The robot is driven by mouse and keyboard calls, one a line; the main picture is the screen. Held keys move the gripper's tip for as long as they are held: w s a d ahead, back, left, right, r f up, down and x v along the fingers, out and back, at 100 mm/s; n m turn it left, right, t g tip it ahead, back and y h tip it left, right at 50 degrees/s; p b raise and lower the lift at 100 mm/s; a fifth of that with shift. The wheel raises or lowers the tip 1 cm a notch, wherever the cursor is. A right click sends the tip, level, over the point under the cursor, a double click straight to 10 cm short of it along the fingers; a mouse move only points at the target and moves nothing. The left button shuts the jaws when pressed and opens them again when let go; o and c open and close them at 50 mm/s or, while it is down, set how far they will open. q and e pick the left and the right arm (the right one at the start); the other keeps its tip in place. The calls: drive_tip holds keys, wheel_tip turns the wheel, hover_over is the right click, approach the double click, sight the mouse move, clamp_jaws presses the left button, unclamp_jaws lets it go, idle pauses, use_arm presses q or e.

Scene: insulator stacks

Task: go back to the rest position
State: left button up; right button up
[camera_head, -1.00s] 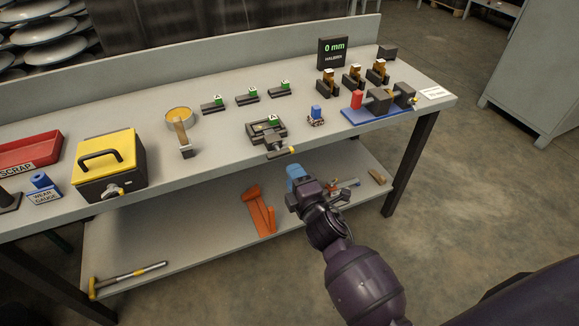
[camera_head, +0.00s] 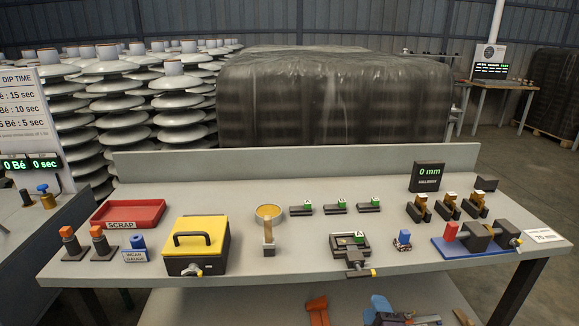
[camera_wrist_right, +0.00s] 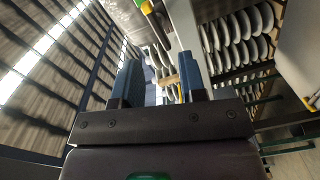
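My left gripper is in neither view.
The bench top holds a red scrap tray (camera_head: 128,214), a yellow-lidded box (camera_head: 196,243), a clamp fixture (camera_head: 350,246) and a blue-based fixture (camera_head: 480,242). Orange parts (camera_head: 317,311) lie on the lower shelf. Insulator stacks (camera_head: 170,100) and a wrapped pallet (camera_head: 335,98) stand behind.

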drive_tip(key=s+d+f+m+g+p, duration=0.1)
drive_tip(key=s+d+f+m+g, duration=0.1)
drive_tip(key=s, duration=0.7)
drive_tip(key=s+d+f+m+g, duration=0.2)
drive_tip(key=s+f+m, duration=0.1)
drive_tip(key=s+m, duration=0.4)
drive_tip(key=s+d+f+m+g+p, duration=0.1)
drive_tip(key=s+m, duration=0.4)
drive_tip(key=s, duration=0.6)
wheel_tip(320, 180, down, 3)
drive_tip(key=shift+s+d+r+g+p, duration=0.2)
drive_tip(key=shift+d+g+p, duration=0.15)
drive_tip(key=shift+d+g, duration=0.4)
